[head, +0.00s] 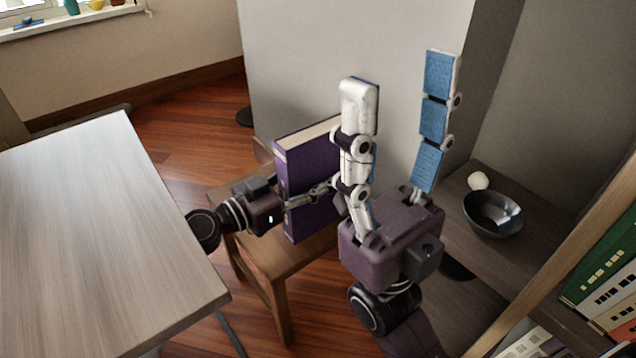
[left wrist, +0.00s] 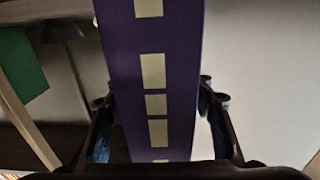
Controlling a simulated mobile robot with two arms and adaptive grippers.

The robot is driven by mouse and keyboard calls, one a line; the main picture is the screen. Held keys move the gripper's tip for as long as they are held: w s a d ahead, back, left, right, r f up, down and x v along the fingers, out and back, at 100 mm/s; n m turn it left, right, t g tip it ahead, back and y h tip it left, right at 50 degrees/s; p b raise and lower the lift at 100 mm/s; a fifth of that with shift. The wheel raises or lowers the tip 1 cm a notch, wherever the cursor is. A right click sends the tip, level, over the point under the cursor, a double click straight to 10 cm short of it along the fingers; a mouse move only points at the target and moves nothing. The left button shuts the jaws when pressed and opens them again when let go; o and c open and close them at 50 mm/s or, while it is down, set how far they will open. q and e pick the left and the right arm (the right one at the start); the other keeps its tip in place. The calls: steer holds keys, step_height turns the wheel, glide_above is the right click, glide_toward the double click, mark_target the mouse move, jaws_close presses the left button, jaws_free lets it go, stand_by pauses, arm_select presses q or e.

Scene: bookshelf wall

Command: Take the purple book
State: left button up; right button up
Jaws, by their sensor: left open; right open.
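The purple book (head: 312,170) stands upright on a wooden chair (head: 285,258) in the head view. In the left wrist view the purple book (left wrist: 165,75), with pale rectangles along its spine, runs between my two left fingers. My left gripper (head: 322,190) is open, with one finger on each side of the book; small gaps seem to show beside it. Part of its far end is hidden behind my right gripper. My right gripper (head: 400,80) is open and empty, fingers up, in front of the book and to its right.
A grey table (head: 90,230) fills the left. A dark shelf (head: 450,215) at the right holds a black bowl (head: 493,214) and a small white object (head: 478,181). Binders (head: 605,270) stand at the far right. A grey partition (head: 320,60) rises behind the book.

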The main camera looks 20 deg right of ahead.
arm_select(q)
steer(key=shift+c, duration=0.3)
jaws_close()
steer(key=shift+r, duration=0.25)
steer(key=shift+r, duration=0.1)
